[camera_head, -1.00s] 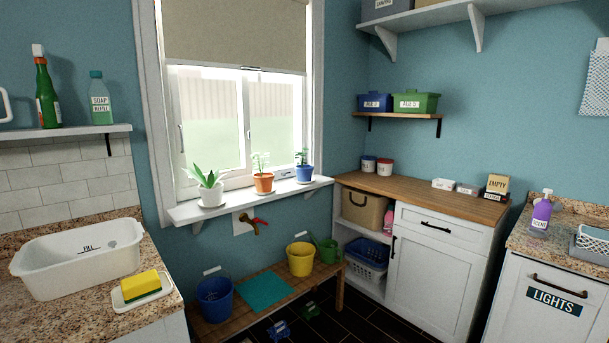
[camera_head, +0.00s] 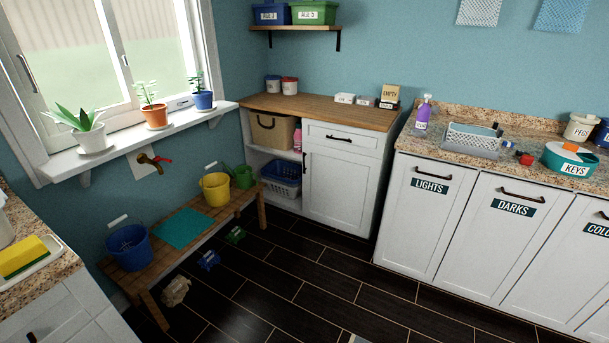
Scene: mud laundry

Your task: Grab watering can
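A green watering can (camera_head: 244,177) stands at the far end of the low wooden bench (camera_head: 160,282) under the window. Its spout points up and to the left, behind the yellow bucket (camera_head: 216,189), which hides part of it. Neither of my grippers shows in the head view.
A blue bucket (camera_head: 130,248) and a teal mat (camera_head: 184,229) are also on the bench. Small blue (camera_head: 208,260), green (camera_head: 235,235) and beige (camera_head: 175,291) items sit on the floor below. The dark floor (camera_head: 310,290) right of the bench is clear.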

